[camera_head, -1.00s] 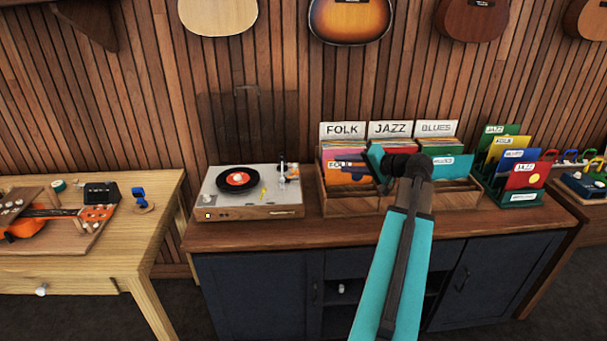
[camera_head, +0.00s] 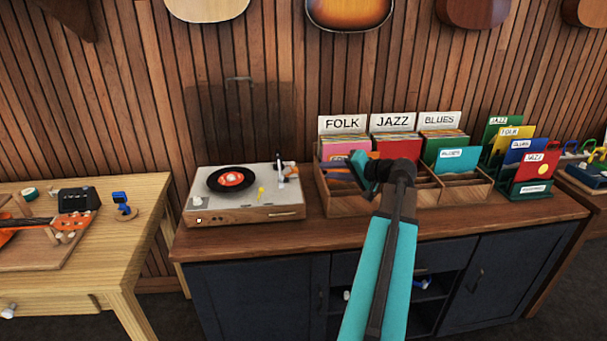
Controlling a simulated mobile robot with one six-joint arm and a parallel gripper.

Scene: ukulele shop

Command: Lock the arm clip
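The turntable (camera_head: 243,208) stands on the left end of the cabinet top, with its clear lid raised. A black record with a red label (camera_head: 232,179) lies on its platter. The tonearm (camera_head: 282,171) is at the platter's right side; its clip is too small to make out as locked or unlocked. My gripper (camera_head: 349,171) is right of the turntable, in front of the record crate and apart from the tonearm. Its fingers are too small and dark to tell their opening.
The wooden record crate (camera_head: 345,207) with FOLK, JAZZ and BLUES dividers stands right of the turntable. A green rack (camera_head: 527,190) holds more sleeves farther right. A wooden workbench (camera_head: 115,240) is at left. The cabinet top (camera_head: 330,229) is clear in front.

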